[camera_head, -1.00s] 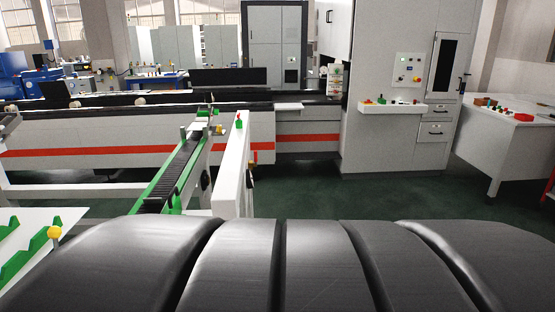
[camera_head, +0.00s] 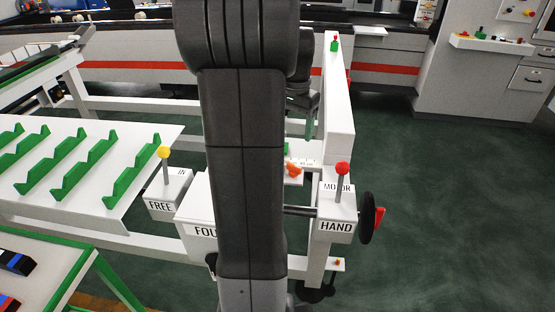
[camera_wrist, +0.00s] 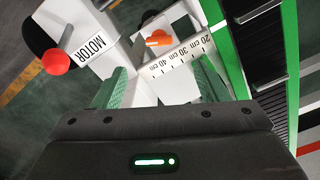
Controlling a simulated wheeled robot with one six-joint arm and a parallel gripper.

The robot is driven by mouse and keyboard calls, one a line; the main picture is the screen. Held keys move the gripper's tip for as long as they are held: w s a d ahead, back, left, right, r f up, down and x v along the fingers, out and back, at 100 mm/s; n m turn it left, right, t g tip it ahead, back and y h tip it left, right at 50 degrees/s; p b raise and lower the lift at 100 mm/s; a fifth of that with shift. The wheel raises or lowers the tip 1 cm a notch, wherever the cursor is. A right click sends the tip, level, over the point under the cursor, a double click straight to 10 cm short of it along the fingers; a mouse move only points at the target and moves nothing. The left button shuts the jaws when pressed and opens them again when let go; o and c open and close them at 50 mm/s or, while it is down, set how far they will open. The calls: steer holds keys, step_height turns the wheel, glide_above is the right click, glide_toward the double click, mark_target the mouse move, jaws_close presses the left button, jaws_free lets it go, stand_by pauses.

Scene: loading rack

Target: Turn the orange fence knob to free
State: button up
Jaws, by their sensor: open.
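The orange fence knob (camera_head: 292,169) shows in the head view just right of my arm, which partly hides its surroundings. In the wrist view the orange knob (camera_wrist: 158,39) sits on a grey-white block beside a scale strip (camera_wrist: 180,58) marked in cm. My gripper (camera_wrist: 163,82) is open and empty. Its two green fingers lie either side of the scale, with the knob ahead of them and apart from them. In the head view the gripper (camera_head: 311,128) is mostly hidden behind my arm, just above the knob. I cannot read the knob's setting.
A red-knobbed lever (camera_head: 342,170) stands on a MOTOR/HAND box, with a black handwheel (camera_head: 367,218) to its right. A yellow-knobbed lever (camera_head: 164,153) stands on an IN/FREE box at left. A tall white panel (camera_head: 337,100) rises behind. Open green floor lies at right.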

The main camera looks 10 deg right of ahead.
mark_target(294, 170)
step_height(294, 170, down, 13)
steer(key=shift+s+d+r, duration=0.1)
steer(key=shift+c, duration=0.2)
